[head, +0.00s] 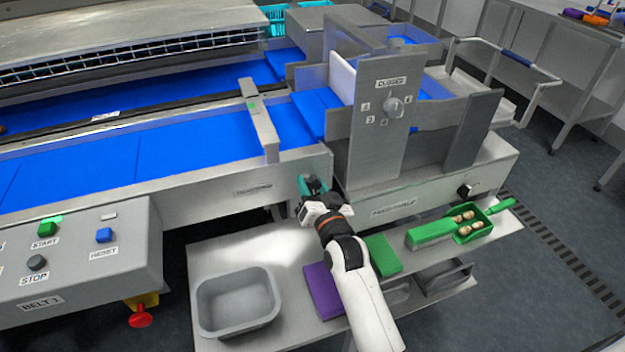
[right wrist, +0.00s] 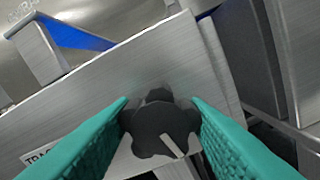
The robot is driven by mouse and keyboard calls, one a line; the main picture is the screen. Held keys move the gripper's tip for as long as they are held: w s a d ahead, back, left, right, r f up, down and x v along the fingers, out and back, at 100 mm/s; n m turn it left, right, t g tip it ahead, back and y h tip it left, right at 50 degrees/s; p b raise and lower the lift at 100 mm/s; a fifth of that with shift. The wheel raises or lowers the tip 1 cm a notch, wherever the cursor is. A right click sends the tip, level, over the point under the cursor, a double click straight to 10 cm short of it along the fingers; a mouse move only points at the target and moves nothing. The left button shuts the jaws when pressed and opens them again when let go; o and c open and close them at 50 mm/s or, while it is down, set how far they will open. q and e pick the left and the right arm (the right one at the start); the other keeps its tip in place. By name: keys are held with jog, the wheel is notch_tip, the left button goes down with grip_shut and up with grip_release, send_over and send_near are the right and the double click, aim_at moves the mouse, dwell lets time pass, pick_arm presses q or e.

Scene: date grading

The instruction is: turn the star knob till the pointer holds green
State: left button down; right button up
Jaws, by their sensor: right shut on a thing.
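The star knob (right wrist: 160,128) is black and lobed, with a pale line on its face pointing to the lower right in the right wrist view. It sits on the front of the steel belt frame (head: 215,200), beside a label that reads "TRAC…" in the wrist view. My right gripper (right wrist: 161,112) is shut on the knob, one teal finger on each side. In the head view my right gripper (head: 313,186) hides the knob. A steel bracket (head: 265,130) across the blue belt carries a small green mark; I cannot make out a pointer. My left gripper is not in view.
The control box (head: 80,255) with start, stop and reset buttons is at the left. A selector dial (head: 393,106) stands on the upright panel behind.

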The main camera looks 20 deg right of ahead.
jog(key=o, duration=1)
jog(key=shift+c, duration=0.2)
jog(key=s, duration=1.2)
jog(key=shift+d, duration=0.25)
